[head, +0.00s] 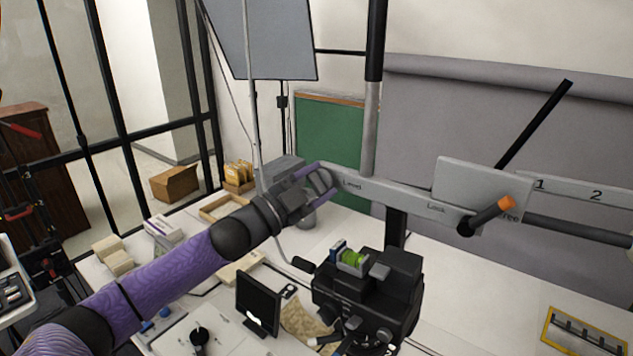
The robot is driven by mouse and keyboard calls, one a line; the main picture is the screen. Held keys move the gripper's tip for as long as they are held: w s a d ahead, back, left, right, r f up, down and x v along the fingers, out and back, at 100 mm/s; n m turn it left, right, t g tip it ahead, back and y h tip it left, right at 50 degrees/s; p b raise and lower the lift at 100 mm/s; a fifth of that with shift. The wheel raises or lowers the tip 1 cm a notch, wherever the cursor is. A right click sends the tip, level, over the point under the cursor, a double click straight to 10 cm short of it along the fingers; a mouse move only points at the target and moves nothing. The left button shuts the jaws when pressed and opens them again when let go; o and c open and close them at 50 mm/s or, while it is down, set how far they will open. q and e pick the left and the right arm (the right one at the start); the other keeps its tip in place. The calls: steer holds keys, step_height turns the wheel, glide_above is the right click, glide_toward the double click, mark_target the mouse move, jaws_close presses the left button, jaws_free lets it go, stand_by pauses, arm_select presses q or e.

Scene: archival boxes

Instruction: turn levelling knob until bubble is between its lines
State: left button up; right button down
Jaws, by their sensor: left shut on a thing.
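My left gripper (315,180) reaches in from the left and is shut on the levelling knob (322,183), a dark grey knob at the left end of the grey crossbar, beside the word "Level". The fingers hide part of the knob. A bright green bubble vial (352,258) sits on top of the black camera-like unit (370,295) below the crossbar. The bubble and its lines are too small to make out. My right gripper is not in view.
A small black screen (258,303) stands on the white table. A yellow-framed tray (585,332) lies at the lower right; the table around it looks clear.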

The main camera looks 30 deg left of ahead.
arm_select(q)
steer(key=shift+m+g+h+p, duration=0.3)
steer(key=shift+m+g+p, duration=0.3)
steer(key=shift+m, duration=1.6)
steer(key=o, duration=1.3)
